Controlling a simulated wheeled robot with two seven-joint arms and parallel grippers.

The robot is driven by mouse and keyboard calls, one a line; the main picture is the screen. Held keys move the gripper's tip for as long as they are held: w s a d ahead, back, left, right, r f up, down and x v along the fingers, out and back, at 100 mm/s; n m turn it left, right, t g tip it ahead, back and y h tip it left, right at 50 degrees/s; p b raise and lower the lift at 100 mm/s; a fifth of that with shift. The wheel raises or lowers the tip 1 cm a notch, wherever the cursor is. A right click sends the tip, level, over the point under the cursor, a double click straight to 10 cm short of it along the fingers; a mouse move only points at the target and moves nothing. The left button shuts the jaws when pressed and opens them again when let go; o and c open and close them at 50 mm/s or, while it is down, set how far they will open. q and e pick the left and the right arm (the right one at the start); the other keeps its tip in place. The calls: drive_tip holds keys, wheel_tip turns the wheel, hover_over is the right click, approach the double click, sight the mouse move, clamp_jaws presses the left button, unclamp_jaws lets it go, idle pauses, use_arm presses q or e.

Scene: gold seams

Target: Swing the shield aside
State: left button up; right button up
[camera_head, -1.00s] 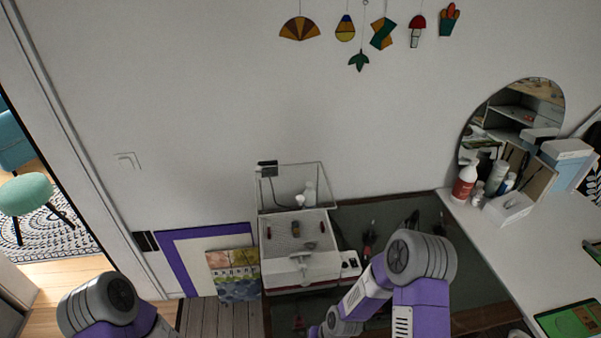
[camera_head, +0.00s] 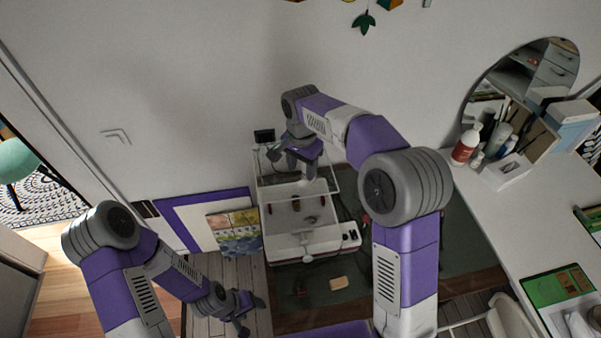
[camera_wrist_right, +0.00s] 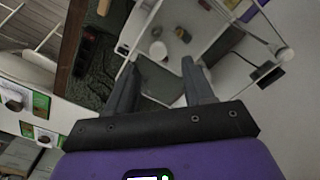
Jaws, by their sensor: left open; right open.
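A white bench machine (camera_head: 285,247) stands low against the wall, with small coloured items on its top tray. A clear, thin-framed panel (camera_head: 334,182), which looks like the shield, rises at its back. Its pale frame is partly behind my right arm. My right gripper (camera_head: 293,165) is open over the panel's upper part. In the right wrist view its spread fingers (camera_wrist_right: 160,68) point at the clear-walled frame, with nothing between them. I cannot tell whether they touch it. My left gripper (camera_head: 248,312) is open and empty, low over the slatted floor left of the machine.
Purple-edged boards (camera_head: 190,218) and a colourful picture (camera_head: 236,232) lean left of the machine. A small dark box (camera_head: 264,136) sits above the frame.

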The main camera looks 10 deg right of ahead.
sight(302, 183)
drive_tip(key=f, duration=0.1)
drive_tip(key=s+f, duration=0.1)
drive_tip(key=shift+f, duration=0.35)
drive_tip(key=shift+w+f, duration=0.25)
drive_tip(key=shift+f, duration=0.4)
drive_tip(key=shift+w+f, duration=0.25)
drive_tip(key=shift+f, duration=0.35)
drive_tip(key=shift+s, duration=0.25)
drive_tip(key=shift+w, duration=0.15)
drive_tip(key=c, duration=0.5)
clamp_jaws()
